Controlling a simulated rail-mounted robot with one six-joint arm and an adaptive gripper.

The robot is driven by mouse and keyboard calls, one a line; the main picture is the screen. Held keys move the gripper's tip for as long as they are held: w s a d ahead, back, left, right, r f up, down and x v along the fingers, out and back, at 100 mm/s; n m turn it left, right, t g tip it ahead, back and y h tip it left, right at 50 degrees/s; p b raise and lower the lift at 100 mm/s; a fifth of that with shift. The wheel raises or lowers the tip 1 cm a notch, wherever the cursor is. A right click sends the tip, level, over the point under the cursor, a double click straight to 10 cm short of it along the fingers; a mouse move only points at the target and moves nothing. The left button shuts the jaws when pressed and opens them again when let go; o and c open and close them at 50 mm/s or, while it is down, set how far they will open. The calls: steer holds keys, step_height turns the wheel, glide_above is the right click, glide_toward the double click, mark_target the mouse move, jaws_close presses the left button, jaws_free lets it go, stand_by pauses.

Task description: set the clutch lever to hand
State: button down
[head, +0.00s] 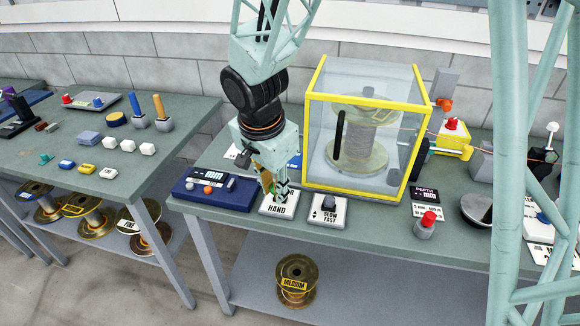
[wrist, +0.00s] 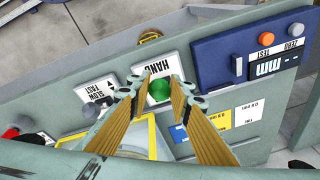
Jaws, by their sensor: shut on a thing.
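The clutch lever shows as a green ball knob (wrist: 159,91) in the wrist view. It stands over a white plate marked HAND (wrist: 146,62), whose lettering is upside down there. In the head view the HAND plate (head: 278,210) lies at the front edge of the bench, and my gripper mostly hides the lever. My gripper (wrist: 160,83) points down over this plate with its two ribbed fingers on either side of the green knob, shut on it. In the head view my gripper (head: 276,190) is low, just above the plate.
A SLOW/FAST plate (head: 328,208) with a dark knob is close on the right. A blue display box (head: 213,190) is close on the left. A yellow-framed clear guard (head: 309,150) around a spool stands behind right. A red-topped button (head: 426,226) is farther right.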

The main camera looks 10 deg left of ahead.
steer(key=shift+s+d+f+b, duration=0.1)
steer(key=shift+s+d+b, duration=0.2)
steer(key=shift+b, duration=0.35)
steer(key=c, duration=2.4)
jaws_free()
steer(key=shift+w, duration=0.1)
steer(key=shift+a, duration=0.15)
